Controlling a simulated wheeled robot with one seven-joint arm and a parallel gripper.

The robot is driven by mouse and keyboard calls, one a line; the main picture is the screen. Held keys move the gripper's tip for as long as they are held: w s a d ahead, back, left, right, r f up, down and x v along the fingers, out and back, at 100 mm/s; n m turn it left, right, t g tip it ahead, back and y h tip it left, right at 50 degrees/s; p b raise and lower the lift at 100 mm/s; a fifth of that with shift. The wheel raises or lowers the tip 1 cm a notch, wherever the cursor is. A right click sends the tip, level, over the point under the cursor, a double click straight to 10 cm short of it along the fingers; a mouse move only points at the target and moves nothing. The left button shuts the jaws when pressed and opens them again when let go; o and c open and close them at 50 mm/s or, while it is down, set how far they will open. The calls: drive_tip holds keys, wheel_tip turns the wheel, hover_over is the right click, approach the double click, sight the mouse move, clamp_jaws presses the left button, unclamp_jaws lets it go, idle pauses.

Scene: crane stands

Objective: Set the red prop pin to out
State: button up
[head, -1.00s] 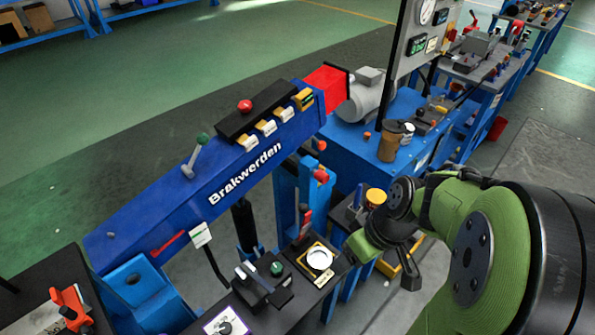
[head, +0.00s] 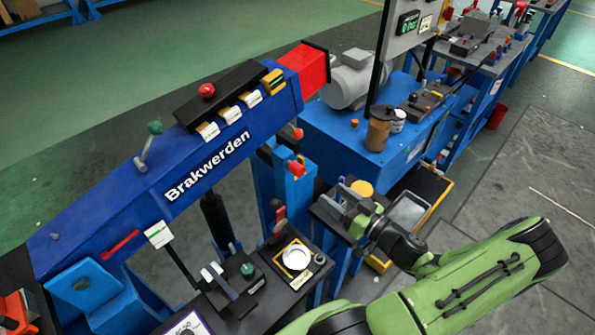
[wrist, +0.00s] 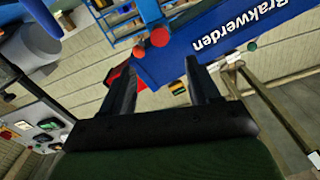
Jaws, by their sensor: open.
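A red-headed pin (head: 297,169) sticks out of the right side of the blue prop post (head: 268,190), under the blue boom (head: 175,170) lettered Brakwerden. A smaller orange-red knob (head: 298,133) sits above it; I cannot tell for certain which is the prop pin. My gripper (head: 347,203) is to the right of the post and lower in the picture, apart from both knobs. In the wrist view my gripper (wrist: 160,68) is open and empty, and a round red knob (wrist: 160,37) shows beyond the gap between its fingers.
A bench with a green knob (head: 247,269) and a round white dial (head: 297,257) lies below the post. A blue machine base (head: 330,140) with a grey motor and brown cup (head: 380,128) stands behind my gripper. Open floor (head: 530,170) lies at right.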

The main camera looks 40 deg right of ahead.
sight(301, 172)
drive_tip(key=w, duration=0.4)
drive_tip(key=w+a, duration=0.1)
drive_tip(key=w, duration=0.7)
drive_tip(key=shift+w+a, duration=0.3)
drive_tip(key=shift+a, duration=0.1)
clamp_jaws()
